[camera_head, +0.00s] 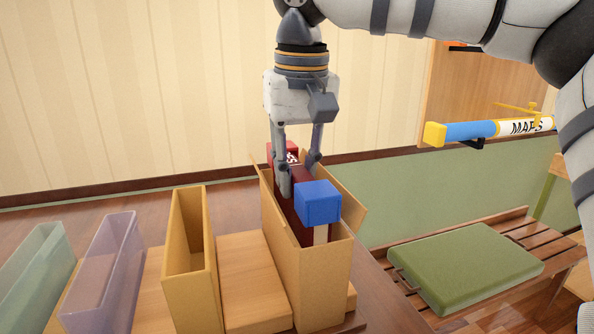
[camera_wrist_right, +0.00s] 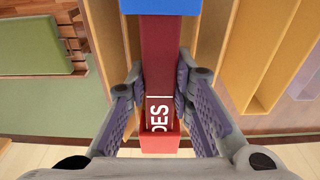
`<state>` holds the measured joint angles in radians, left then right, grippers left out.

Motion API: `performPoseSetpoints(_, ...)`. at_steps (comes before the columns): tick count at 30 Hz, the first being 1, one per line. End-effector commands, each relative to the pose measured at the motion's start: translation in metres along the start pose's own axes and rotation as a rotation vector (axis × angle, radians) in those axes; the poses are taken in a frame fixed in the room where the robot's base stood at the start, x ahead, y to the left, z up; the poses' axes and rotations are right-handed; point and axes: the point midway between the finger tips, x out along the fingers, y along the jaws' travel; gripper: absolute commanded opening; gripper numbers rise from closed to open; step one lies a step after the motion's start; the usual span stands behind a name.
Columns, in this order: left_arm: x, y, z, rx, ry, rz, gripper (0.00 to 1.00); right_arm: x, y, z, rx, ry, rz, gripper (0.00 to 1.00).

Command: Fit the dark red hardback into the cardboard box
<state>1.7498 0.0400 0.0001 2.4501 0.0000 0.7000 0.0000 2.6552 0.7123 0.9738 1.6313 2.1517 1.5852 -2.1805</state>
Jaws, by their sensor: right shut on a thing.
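The dark red hardback (camera_head: 302,178) stands upright, its lower part inside the cardboard box (camera_head: 322,280). My right gripper (camera_head: 300,185) points down over the box and is shut on the book, one finger on each side. In the right wrist view my right gripper (camera_wrist_right: 159,88) pinches the book's dark red spine (camera_wrist_right: 159,55), which carries white lettering. A blue block (camera_head: 318,202) sits at the book's near end and a brighter red piece at its far end. The box's flaps stand open around the book. The book's bottom is hidden in the box. My left gripper is out of view.
Left of the box stand an open, narrow yellow box (camera_head: 190,285), a see-through purple one (camera_head: 105,280) and a see-through green one (camera_head: 38,285). At the right are a slatted bench with a green cushion (camera_head: 468,265) and a blue "MAPS" tube (camera_head: 470,131).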

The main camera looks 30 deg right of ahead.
Motion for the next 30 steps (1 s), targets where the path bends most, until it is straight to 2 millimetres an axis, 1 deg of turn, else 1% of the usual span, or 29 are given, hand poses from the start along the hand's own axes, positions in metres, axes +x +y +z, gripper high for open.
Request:
performPoseSetpoints(2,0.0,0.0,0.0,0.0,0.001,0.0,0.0,-0.001,0.0,0.0,0.0,0.002,-0.001,0.0)
performPoseSetpoints(14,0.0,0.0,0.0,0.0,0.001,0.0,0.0,0.01,0.0,0.001,0.0,0.002,-0.001,0.0)
performPoseSetpoints(17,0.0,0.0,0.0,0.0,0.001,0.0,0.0,0.011,0.0,0.001,0.001,0.003,-0.001,0.0)
performPoseSetpoints(18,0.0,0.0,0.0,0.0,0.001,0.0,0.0,0.011,0.0,0.001,0.0,0.001,0.0,0.3)
performPoseSetpoints(19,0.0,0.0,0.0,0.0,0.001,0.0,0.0,0.011,0.0,0.001,0.0,0.001,0.0,0.37)
performPoseSetpoints(20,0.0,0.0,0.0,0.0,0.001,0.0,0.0,0.011,0.0,0.001,0.0,0.001,0.0,0.41)
performPoseSetpoints(30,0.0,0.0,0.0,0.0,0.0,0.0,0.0,0.009,0.0,0.001,0.0,0.001,0.0,0.41)
